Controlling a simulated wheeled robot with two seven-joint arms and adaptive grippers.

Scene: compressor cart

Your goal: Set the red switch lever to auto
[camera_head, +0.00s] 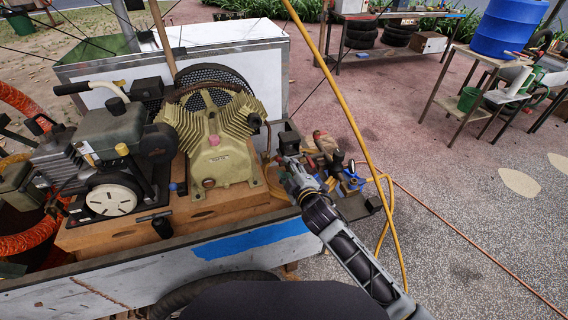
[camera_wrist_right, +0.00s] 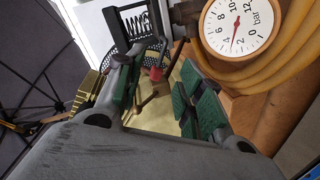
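A small red piece (camera_wrist_right: 156,74), likely the tip of the red switch lever, shows in the right wrist view between and beyond my fingers. Its setting cannot be read. My right gripper (camera_wrist_right: 160,97) is open, with green-padded fingers apart and nothing seen between the pads. In the head view my right gripper (camera_head: 290,172) is at the right end of the cart, just right of the pale green compressor pump (camera_head: 215,150). A black box (camera_head: 289,139) stands just behind it. The lever cannot be made out in the head view. My left gripper is not in view.
A round pressure gauge (camera_wrist_right: 240,25) and a yellow hose (camera_wrist_right: 285,55) are close to the right finger. An engine (camera_head: 115,135) stands left of the pump. Tools and small parts (camera_head: 340,165) lie right of my gripper.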

